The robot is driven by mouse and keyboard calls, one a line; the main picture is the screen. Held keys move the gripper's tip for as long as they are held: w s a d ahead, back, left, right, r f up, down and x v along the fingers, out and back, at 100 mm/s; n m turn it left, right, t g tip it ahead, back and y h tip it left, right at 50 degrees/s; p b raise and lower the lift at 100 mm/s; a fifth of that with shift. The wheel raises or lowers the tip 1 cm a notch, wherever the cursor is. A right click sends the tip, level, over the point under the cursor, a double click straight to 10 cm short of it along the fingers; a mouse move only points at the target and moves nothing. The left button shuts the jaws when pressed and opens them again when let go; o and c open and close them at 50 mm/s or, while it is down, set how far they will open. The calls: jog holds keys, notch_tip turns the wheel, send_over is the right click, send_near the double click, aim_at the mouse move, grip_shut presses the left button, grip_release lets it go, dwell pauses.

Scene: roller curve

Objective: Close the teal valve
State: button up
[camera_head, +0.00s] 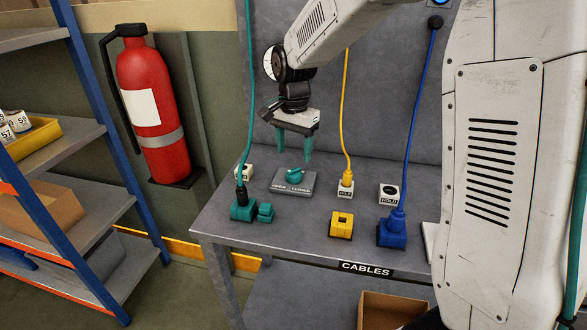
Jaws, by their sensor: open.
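The teal valve (294,174) sits on a grey plate (291,186) on the table. The plate carries the words OPEN at left and CLOSED at right. The valve's teal handle is small here, and I cannot tell for sure which word it points to. My gripper (295,155) hangs above and just behind the valve in the picture, pointing down. Its two teal fingers are apart with nothing between them. The fingertips appear a little above the handle and not touching it.
On the table (290,248) stand a teal socket (242,211) with a teal cable, a yellow block (341,225), a blue socket (392,234) with a blue cable, and white HOLD blocks, one with a yellow plug (347,178). A shelf and fire extinguisher (150,105) are at left.

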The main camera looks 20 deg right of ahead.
aim_at(294, 169)
notch_tip(294, 169, down, 7)
jog(key=shift+r, duration=0.15)
jog(key=c, duration=1)
